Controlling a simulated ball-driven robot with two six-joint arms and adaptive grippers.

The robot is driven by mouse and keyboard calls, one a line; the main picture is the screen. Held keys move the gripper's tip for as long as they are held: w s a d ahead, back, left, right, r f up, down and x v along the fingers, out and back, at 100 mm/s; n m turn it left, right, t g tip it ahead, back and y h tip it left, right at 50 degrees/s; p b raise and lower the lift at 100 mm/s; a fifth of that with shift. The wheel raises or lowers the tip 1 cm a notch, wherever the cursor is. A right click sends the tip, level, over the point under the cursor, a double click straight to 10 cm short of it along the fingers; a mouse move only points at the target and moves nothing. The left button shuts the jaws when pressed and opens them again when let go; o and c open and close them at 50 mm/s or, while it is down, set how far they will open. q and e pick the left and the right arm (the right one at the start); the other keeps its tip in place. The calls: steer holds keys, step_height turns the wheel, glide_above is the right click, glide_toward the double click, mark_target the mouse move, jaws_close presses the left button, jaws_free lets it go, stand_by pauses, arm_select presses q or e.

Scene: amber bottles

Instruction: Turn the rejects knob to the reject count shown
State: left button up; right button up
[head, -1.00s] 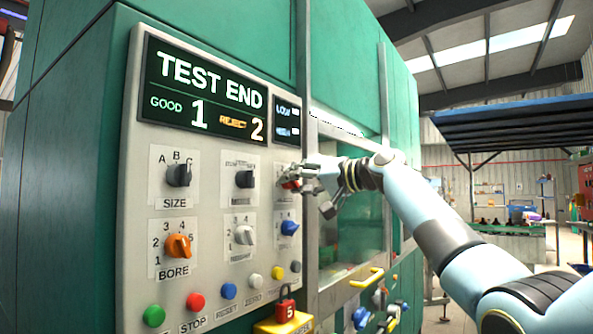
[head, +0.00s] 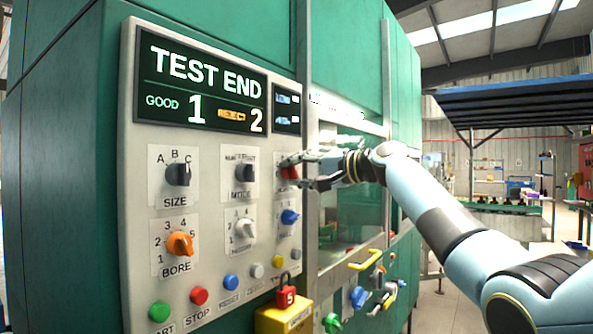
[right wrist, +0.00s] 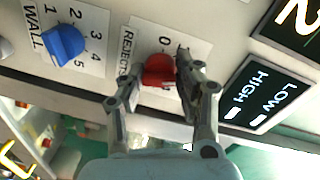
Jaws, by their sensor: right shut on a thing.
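The display (head: 203,79) on the grey panel reads TEST END, GOOD 1, REJECT 2. The red rejects knob (right wrist: 159,70) sits on a white label with REJECT lettering and a 0 and a 1 showing; my fingers hide the rest of its scale. In the head view the red knob (head: 289,172) is partly covered by my gripper. My right gripper (right wrist: 158,76) is shut on the red knob, with one finger on each side of it. It also shows in the head view (head: 297,170). My left gripper is in neither current view.
The blue WALL knob (right wrist: 67,45) is beside the rejects knob. The black MODE knob (head: 246,173), black SIZE knob (head: 178,174) and orange BORE knob (head: 180,243) are on the same panel. A metal post stands just right of the panel.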

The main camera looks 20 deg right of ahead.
steer(key=o, duration=1.1)
steer(key=shift+o, duration=0.2)
steer(key=shift+d, duration=0.1)
steer(key=v, duration=1.2)
